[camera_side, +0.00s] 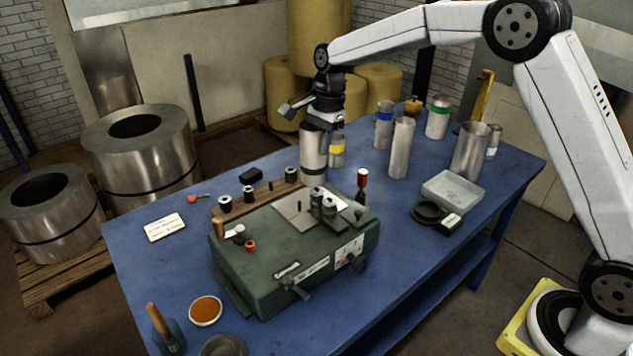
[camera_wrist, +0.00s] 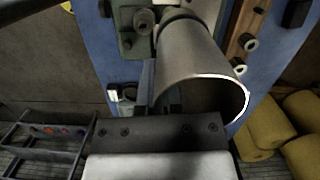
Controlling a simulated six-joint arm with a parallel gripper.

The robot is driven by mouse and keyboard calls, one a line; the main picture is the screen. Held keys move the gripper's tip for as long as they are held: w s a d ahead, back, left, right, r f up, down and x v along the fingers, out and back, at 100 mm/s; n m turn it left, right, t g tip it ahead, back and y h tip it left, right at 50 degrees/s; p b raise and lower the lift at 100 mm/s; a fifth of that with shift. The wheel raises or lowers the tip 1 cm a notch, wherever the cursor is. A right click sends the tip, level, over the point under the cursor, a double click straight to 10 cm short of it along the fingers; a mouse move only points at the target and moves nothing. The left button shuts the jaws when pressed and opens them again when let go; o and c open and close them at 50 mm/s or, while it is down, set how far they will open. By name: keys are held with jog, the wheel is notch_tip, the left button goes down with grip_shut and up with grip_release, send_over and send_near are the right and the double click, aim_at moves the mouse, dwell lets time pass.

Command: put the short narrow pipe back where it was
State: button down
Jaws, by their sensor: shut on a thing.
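My gripper (camera_side: 319,117) is shut on the upper rim of a grey metal pipe with a black band (camera_side: 313,150), held upright behind the green machine. In the wrist view this pipe (camera_wrist: 190,60) points away from me, with its open rim nearest and a dark band at its far end. I cannot tell whether its foot touches the table. A pipe with a yellow band (camera_side: 337,152) stands close behind it, partly hidden. Further right stand a blue-banded pipe (camera_side: 384,128), a tall plain pipe (camera_side: 400,150), a green-banded pipe (camera_side: 438,120), a wide plain pipe (camera_side: 469,152) and a small pipe (camera_side: 494,142).
The green machine (camera_side: 265,255) fills the middle of the blue table (camera_side: 150,275), with a wooden rack (camera_side: 262,197) behind it. A red-handled tool (camera_side: 362,182) stands right of the held pipe. Bare table shows at left.

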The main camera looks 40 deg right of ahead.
jog(key=s+d+f+m, duration=0.2)
jog(key=s+d, duration=0.3)
jog(key=s, duration=0.4)
jog(key=s+d+f+m, duration=0.2)
jog(key=s+d, duration=0.3)
jog(key=s, duration=0.4)
jog(key=s+d+f+m+t, duration=0.1)
jog(key=s+d+f+m, duration=0.1)
jog(key=s+d, duration=0.3)
jog(key=s+m, duration=0.1)
jog(key=s, duration=0.3)
jog(key=shift+s+f, duration=0.2)
jog(key=shift+s, duration=0.2)
jog(key=shift+d, duration=0.15)
jog(key=w+d+f, duration=0.4)
jog(key=w+f, duration=0.5)
jog(key=w, duration=0.3)
jog(key=shift+w+f, duration=0.15)
jog(key=shift+w, duration=0.25)
jog(key=shift+d+f, duration=0.1)
jog(key=shift+d, duration=0.05)
